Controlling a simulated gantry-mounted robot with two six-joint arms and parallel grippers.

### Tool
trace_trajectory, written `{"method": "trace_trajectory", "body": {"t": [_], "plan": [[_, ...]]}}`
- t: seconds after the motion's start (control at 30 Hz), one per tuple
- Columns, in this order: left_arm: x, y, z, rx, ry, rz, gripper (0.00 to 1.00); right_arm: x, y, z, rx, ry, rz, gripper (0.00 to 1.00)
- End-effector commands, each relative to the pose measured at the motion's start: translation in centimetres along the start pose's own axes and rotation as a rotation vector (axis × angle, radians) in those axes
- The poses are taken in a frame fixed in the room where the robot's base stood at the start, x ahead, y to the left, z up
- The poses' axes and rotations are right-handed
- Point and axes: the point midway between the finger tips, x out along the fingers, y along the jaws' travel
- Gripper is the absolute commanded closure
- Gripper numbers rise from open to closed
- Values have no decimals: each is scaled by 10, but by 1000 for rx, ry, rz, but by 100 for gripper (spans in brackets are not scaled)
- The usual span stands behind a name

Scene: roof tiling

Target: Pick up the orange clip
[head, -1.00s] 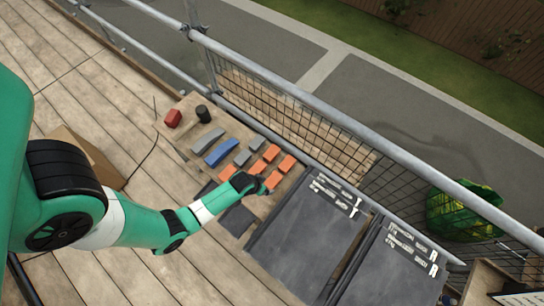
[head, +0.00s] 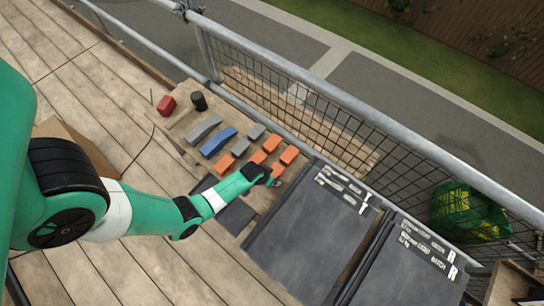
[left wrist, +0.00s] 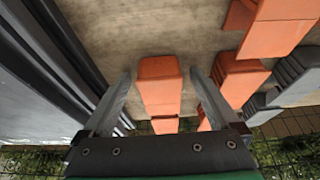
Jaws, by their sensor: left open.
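My left gripper (head: 268,178) is over the near right edge of a wooden board, at the orange clips. It is open. In the left wrist view an orange clip (left wrist: 160,84) lies between the two spread fingers of the gripper (left wrist: 160,92), with a gap on each side. In the head view this clip (head: 277,169) is partly hidden by the gripper. More orange clips lie beside it, one (head: 289,155) further back and another (head: 257,157) to the left. My right gripper is not in view.
Grey blocks (head: 204,130), a blue block (head: 218,142), a red block (head: 166,105) and a dark mallet head (head: 199,101) lie on the board (head: 183,122). Dark slate panels (head: 310,228) stand close on the right. A mesh guardrail (head: 300,112) runs behind.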

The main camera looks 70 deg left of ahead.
Motion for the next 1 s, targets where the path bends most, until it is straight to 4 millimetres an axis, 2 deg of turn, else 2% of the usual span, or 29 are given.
{"method": "trace_trajectory", "body": {"t": [0.07,0.6,1.0], "plan": [[-1,0,0,0,0,0,5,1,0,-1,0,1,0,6],[-2,0,0,0,0,0,100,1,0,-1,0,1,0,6],[-4,0,-2,0,0,0,100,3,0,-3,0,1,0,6]]}}
